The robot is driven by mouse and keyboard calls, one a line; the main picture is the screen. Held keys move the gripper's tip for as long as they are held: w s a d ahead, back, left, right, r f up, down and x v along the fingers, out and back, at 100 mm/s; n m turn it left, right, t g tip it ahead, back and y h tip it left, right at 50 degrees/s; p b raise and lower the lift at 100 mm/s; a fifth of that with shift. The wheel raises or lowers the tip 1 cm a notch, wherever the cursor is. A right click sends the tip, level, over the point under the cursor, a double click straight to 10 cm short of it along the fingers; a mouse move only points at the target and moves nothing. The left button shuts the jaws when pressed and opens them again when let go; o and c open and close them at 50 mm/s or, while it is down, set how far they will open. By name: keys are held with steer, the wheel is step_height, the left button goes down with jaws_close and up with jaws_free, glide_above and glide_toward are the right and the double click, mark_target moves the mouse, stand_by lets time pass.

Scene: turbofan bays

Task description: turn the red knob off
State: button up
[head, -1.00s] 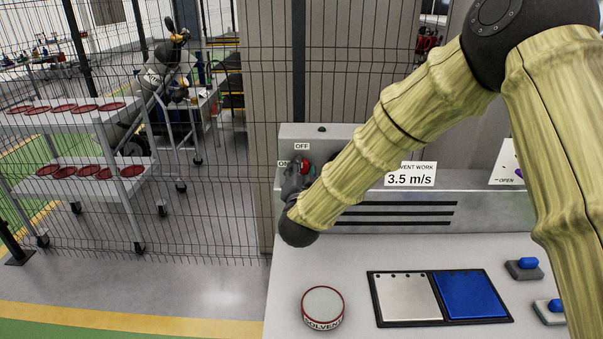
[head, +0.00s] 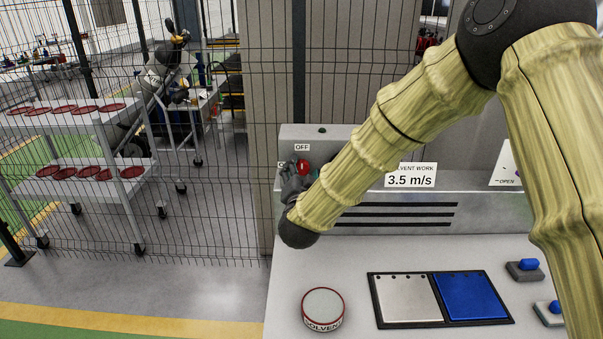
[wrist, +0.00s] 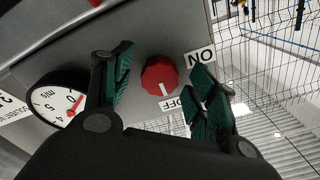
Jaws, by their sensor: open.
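The red knob (wrist: 160,76) is on the grey panel in the wrist view, between the two green-padded fingers of my gripper (wrist: 160,64). The fingers are open and stand apart from it on both sides. Its white mark points toward the OFF label (wrist: 172,103); the ON label (wrist: 201,57) is to the upper right. In the head view the knob (head: 303,167) shows below the OFF label (head: 302,147), just beyond my gripper (head: 294,178). My gripper partly hides the ON label there.
A round gauge (wrist: 58,101) with a red needle sits beside the left finger in the wrist view. On the bench are a solvent tin (head: 323,309), a silver and blue panel (head: 470,295) and blue switches (head: 527,264). A wire fence (head: 200,215) stands at left.

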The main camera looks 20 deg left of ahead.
steer(key=shift+s, duration=0.15)
steer(key=v, duration=1.1)
steer(key=shift+s+d, duration=0.2)
steer(key=shift+s, duration=0.1)
steer(key=shift+r, duration=0.1)
